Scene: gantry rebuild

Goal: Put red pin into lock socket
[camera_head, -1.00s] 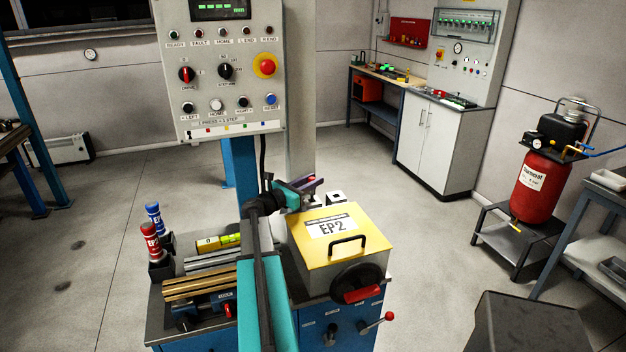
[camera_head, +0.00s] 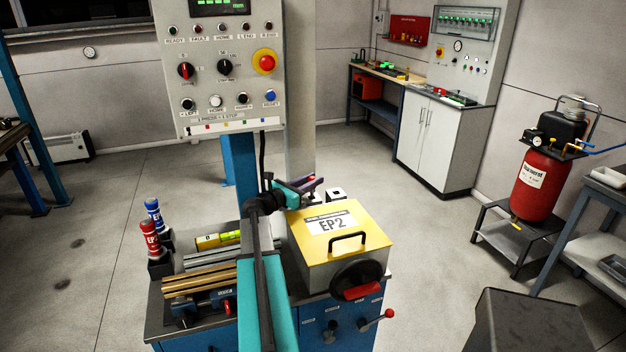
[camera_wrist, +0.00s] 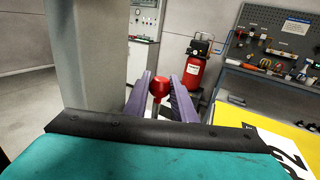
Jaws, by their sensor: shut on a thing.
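The red pin (camera_wrist: 159,88) shows in the wrist view as a red ball head on a short dark stem, between the two purple fingers of my gripper (camera_wrist: 161,101). My gripper is shut on it. In the head view my gripper (camera_head: 311,186) is behind the yellow-topped EP2 box (camera_head: 365,234), near the grey column. Small white blocks with dark tops (camera_head: 336,193) lie just to its right; I cannot tell whether one is the lock socket. The pin's lower end is hidden, so I cannot tell whether it is in anything.
A control panel (camera_head: 225,80) hangs above the bench at left. The grey column (camera_head: 300,150) stands close behind my gripper. Red and blue bottles (camera_head: 151,240) and metal bars (camera_head: 200,280) are at left. A black handwheel (camera_head: 358,280) juts from the box's front.

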